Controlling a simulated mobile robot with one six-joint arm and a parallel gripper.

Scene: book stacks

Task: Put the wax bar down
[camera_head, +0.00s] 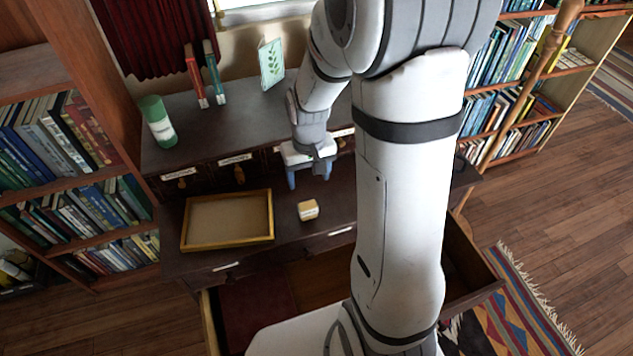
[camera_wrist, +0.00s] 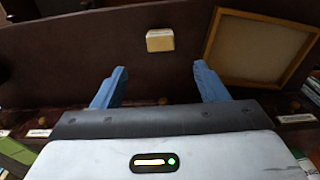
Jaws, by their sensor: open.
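The wax bar (camera_head: 308,210) is a small pale tan block lying on the dark wood desk top (camera_head: 345,205), just right of a wooden tray. It also shows in the wrist view (camera_wrist: 160,40), beyond the fingertips and between their lines. My gripper (camera_head: 309,183) is above the desk, behind the bar as seen from the head camera. Its two blue fingers (camera_wrist: 157,80) are spread apart with nothing between them. The bar is clear of both fingers.
The shallow wooden tray (camera_head: 228,220) lies left of the bar. Small drawers with labels (camera_head: 235,160) line the desk's back. A green-and-white cylinder (camera_head: 157,122), two upright books (camera_head: 204,75) and a leaf-print card (camera_head: 271,63) stand on the upper shelf. An open drawer (camera_head: 330,282) juts out below.

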